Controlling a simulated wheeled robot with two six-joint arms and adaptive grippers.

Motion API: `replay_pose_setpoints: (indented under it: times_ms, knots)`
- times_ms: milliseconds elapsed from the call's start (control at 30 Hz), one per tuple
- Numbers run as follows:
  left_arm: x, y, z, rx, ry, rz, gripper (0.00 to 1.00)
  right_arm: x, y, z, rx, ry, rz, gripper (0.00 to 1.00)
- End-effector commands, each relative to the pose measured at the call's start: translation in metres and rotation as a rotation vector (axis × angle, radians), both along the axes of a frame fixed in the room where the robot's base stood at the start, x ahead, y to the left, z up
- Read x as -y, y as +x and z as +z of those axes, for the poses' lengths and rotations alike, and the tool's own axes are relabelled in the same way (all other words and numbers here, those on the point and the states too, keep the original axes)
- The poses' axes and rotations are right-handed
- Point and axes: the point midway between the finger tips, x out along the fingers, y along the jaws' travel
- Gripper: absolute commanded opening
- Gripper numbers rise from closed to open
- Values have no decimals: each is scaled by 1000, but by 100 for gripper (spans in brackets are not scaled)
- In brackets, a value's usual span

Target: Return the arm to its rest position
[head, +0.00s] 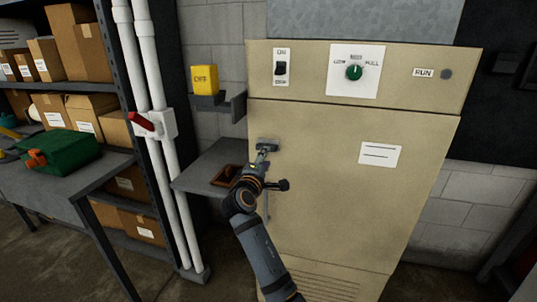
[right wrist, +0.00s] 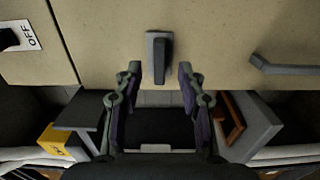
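My right arm (head: 262,255) reaches up from the bottom of the head view to the front of a beige cabinet (head: 330,215). My right gripper (head: 265,154) is just in front of a small grey latch (head: 268,142) near the door's upper left edge. In the right wrist view the right gripper (right wrist: 158,78) is open, its two fingers well apart. The dark latch (right wrist: 159,55) lies ahead, between their lines, with gaps on both sides. Nothing is held. My left gripper is in neither view.
The cabinet has a toggle switch (head: 281,68), a green knob (head: 354,72) and a door handle (right wrist: 285,66). A yellow OFF block (head: 205,80) sits on a bracket. A low shelf holds a brown tray (head: 227,176). White pipes (head: 152,70) and a workbench (head: 60,178) stand left.

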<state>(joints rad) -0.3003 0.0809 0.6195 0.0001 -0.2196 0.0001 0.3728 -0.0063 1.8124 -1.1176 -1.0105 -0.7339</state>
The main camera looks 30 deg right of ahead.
Motion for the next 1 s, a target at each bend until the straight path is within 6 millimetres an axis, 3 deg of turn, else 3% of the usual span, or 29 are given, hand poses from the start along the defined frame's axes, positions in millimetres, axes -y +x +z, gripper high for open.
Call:
replay_pose_setpoints:
  times_ms: [200,633,700,767,867,1000]
  knots:
    - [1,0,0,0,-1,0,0,-11,-10,0,0,0,-1,40]
    - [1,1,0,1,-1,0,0,-11,-10,0,0,0,0,40]
    - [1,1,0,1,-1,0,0,-12,-6,-9,-11,7,11,40]
    - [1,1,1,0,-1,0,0,-16,0,-31,-38,27,37,40]
    - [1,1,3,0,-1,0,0,-27,14,-96,-106,101,112,40]
    - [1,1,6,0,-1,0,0,-48,14,-221,-224,274,214,40]
